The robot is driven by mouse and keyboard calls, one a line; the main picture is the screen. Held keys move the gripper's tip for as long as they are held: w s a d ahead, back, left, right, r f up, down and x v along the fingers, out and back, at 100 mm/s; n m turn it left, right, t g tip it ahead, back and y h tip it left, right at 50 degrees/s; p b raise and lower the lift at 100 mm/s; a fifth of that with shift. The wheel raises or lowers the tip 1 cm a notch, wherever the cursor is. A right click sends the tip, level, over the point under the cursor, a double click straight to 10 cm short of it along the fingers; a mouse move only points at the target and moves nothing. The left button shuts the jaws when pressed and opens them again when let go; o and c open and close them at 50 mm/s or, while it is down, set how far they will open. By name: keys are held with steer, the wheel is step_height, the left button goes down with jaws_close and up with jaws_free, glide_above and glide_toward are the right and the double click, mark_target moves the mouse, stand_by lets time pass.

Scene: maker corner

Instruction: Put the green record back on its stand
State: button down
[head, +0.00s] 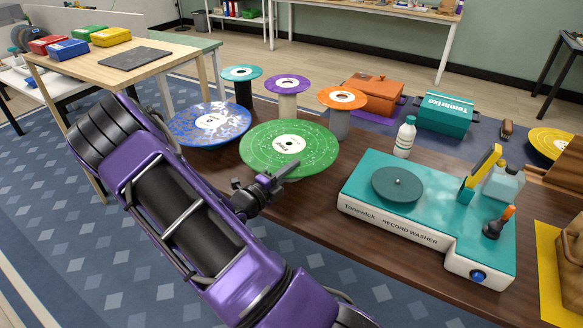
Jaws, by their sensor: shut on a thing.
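The green record (290,160), speckled with white and with a white label, is held roughly level over the left part of the brown table. My gripper (273,181) is at its front edge, below and left of its middle, and is shut on it. Its underside and anything beneath are mostly hidden, so I cannot tell whether it touches a stand. Behind it are upright stands: a black one with a teal disc (242,73), a pale one with a purple disc (287,83) and a grey one with an orange disc (342,98).
A blue speckled record (195,128) lies close left of the green one. The teal record washer (440,210) with a dark platter (397,186) is on the right, a white bottle (405,138) behind it. Orange (375,96) and teal (444,115) boxes stand farther back.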

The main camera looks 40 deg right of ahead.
steer(key=shift+f, duration=0.6)
stand_by(0.8)
steer(key=c, duration=0.9)
jaws_free()
steer(key=p+v, duration=0.1)
steer(key=v, duration=1.6)
steer(key=shift+a, duration=0.25)
